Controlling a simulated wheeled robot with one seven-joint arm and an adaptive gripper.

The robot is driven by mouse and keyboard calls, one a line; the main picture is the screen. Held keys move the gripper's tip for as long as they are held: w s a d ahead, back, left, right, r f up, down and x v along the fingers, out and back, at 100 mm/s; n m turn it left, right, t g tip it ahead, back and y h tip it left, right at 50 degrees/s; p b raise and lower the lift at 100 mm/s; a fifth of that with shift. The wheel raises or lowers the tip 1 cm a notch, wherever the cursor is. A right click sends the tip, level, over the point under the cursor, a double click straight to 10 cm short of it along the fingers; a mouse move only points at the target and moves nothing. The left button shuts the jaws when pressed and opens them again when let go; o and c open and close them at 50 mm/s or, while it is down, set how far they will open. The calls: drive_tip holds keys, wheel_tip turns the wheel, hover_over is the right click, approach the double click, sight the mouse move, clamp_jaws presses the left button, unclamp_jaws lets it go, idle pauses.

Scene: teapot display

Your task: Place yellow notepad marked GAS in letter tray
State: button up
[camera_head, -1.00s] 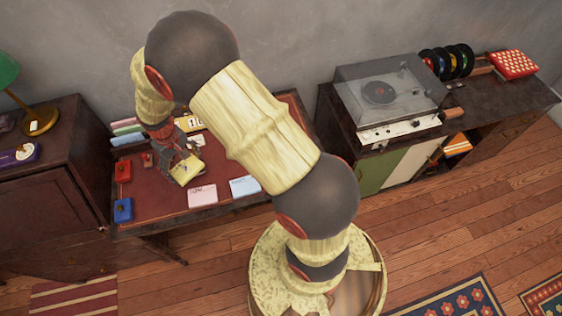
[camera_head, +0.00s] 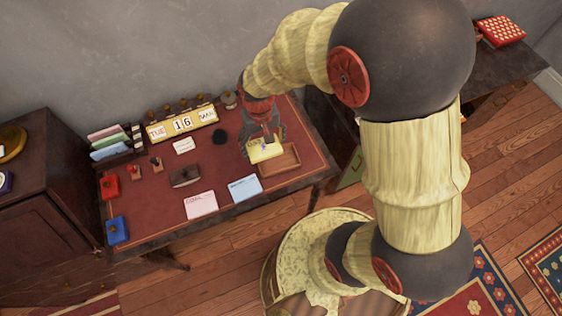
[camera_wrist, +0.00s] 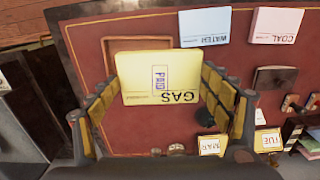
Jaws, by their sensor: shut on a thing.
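The yellow notepad (camera_head: 265,150) is held in my gripper (camera_head: 263,137) at the right side of the desk. In the wrist view the notepad (camera_wrist: 160,78) reads GAS and bears a PAID mark, and my gripper (camera_wrist: 165,100) has a finger on each side of it. The wooden letter tray (camera_head: 284,166) lies on the desk right beside and partly beneath the notepad. Its rim also shows in the wrist view (camera_wrist: 138,41), behind the notepad, which hides much of the tray. I cannot tell the gap between notepad and tray.
A pink COAL pad (camera_head: 201,205) and a blue WATER pad (camera_head: 245,188) lie at the desk's front. A dark block (camera_head: 184,177), stamps, a calendar (camera_head: 182,124) and a letter rack (camera_head: 113,146) stand farther left.

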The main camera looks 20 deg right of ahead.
drive_tip(key=s+a+b, duration=0.2)
drive_tip(key=s, duration=0.9)
drive_tip(key=b, duration=0.5)
hover_over(278, 161)
drive_tip(key=shift+m, duration=0.3)
drive_tip(key=f, duration=0.9)
drive_tip(key=shift+s+a+f, duration=0.1)
drive_tip(key=shift+s+a, duration=0.2)
drive_tip(key=shift+s, duration=0.1)
drive_tip(key=shift+w+d+f, duration=0.15)
drive_tip(key=shift+w+f, duration=0.1)
drive_tip(key=shift+f, duration=0.15)
drive_tip(key=shift+w+f+b, duration=0.15)
drive_tip(key=shift+f+b, duration=0.5)
drive_tip(key=shift+f, duration=0.9)
drive_tip(key=shift+f, duration=0.1)
drive_tip(key=o, duration=1.1)
drive_tip(key=shift+o, duration=0.4)
